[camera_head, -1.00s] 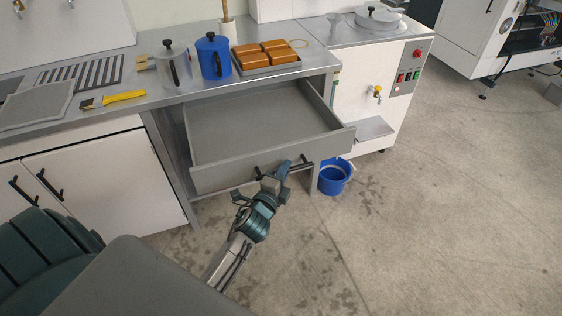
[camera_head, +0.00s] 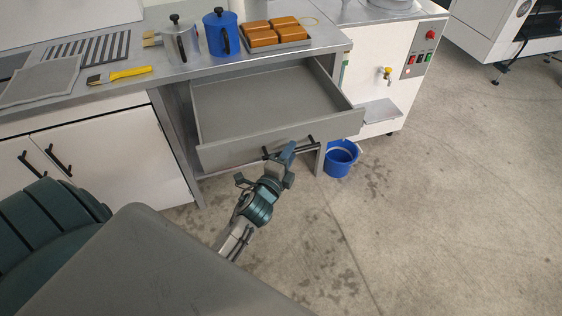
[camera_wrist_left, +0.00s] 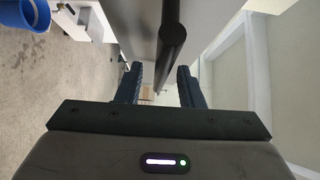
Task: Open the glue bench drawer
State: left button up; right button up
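The glue bench drawer (camera_head: 260,100) is a grey, empty tray pulled well out from under the steel bench top. Its front panel (camera_head: 225,154) carries a dark bar handle (camera_head: 307,144) near the middle and right. My left gripper (camera_head: 283,156) is at this handle, in front of the panel. In the left wrist view the handle (camera_wrist_left: 172,40) runs between the two fingers (camera_wrist_left: 160,86), with gaps visible beside it, so the fingers look open around it. Contact with the bar cannot be made out. My right gripper is in neither view.
On the bench top (camera_head: 170,72) stand a steel pot (camera_head: 182,43), a blue pot (camera_head: 221,36) and a tray of orange-brown blocks (camera_head: 275,36). A blue bucket (camera_head: 339,163) stands on the floor right of the drawer. White cabinet doors (camera_head: 120,150) are at left. Floor at right is clear.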

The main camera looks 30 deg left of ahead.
pick_arm(q)
jog(key=s+b, duration=0.2)
jog(key=s, duration=0.7)
jog(key=shift+s+d, duration=0.15)
jog(key=shift+d, duration=0.25)
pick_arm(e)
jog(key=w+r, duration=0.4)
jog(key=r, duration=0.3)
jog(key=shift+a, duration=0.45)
